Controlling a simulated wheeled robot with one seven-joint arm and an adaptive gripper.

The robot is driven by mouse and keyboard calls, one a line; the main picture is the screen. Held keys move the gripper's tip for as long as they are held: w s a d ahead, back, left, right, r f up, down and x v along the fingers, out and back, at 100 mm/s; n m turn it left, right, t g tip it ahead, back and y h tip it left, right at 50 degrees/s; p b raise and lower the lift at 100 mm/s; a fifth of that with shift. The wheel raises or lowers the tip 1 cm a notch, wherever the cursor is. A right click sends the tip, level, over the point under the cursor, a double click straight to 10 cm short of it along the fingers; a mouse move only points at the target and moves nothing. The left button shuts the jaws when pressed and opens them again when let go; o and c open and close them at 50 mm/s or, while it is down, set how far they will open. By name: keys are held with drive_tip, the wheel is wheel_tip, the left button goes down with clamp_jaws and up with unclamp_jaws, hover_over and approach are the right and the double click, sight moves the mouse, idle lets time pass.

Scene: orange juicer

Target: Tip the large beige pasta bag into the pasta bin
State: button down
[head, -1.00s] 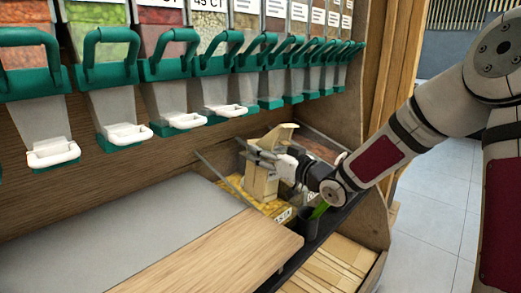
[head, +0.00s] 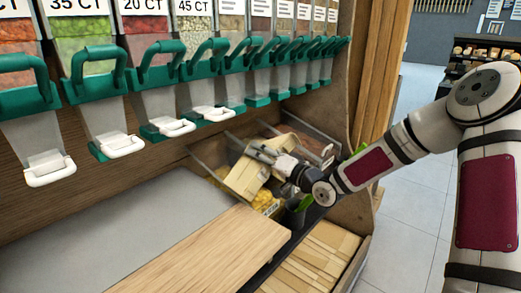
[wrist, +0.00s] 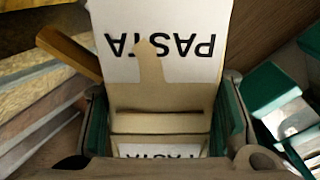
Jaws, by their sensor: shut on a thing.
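The large beige pasta bag (head: 240,180) is tilted well over in the head view, above and beside the pasta bin. Its PASTA label (wrist: 165,40) shows upside down in the wrist view, with the beige bag body (wrist: 160,98) below it. My gripper (head: 262,153) is shut on the bag; in the wrist view its fingers (wrist: 162,118) flank the bag on both sides. The pasta bin (head: 268,207) shows yellow pasta below and right of the bag; the bag and my arm hide part of it. I cannot tell whether pasta is leaving the bag.
Dispensers with green handles (head: 165,65) and white flaps hang above the counter. A grey surface (head: 110,220) and a wooden board (head: 215,250) lie at front left. A dark cup (head: 296,212) with something green stands near my wrist. The upright wooden side panel (head: 377,105) stands behind my arm.

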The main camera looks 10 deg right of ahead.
drive_tip(key=f+m, duration=0.3)
drive_tip(key=shift+w+d+f+m, duration=0.15)
drive_tip(key=shift+w+d+m, duration=0.05)
drive_tip(key=shift+d+m, duration=0.15)
drive_tip(key=shift+w+d+f+m+p, duration=0.15)
drive_tip(key=shift+d+f+m+p, duration=0.1)
drive_tip(key=shift+f+m, duration=0.75)
drive_tip(key=shift+w+d+f+m+p, duration=0.15)
drive_tip(key=shift+f+m, duration=0.4)
drive_tip(key=shift+m, duration=0.8)
drive_tip(key=shift+w+d+f+m+p, duration=0.1)
drive_tip(key=shift+d+f+m+p, duration=0.2)
drive_tip(key=shift+f+m, duration=0.7)
drive_tip(key=shift+r, duration=0.2)
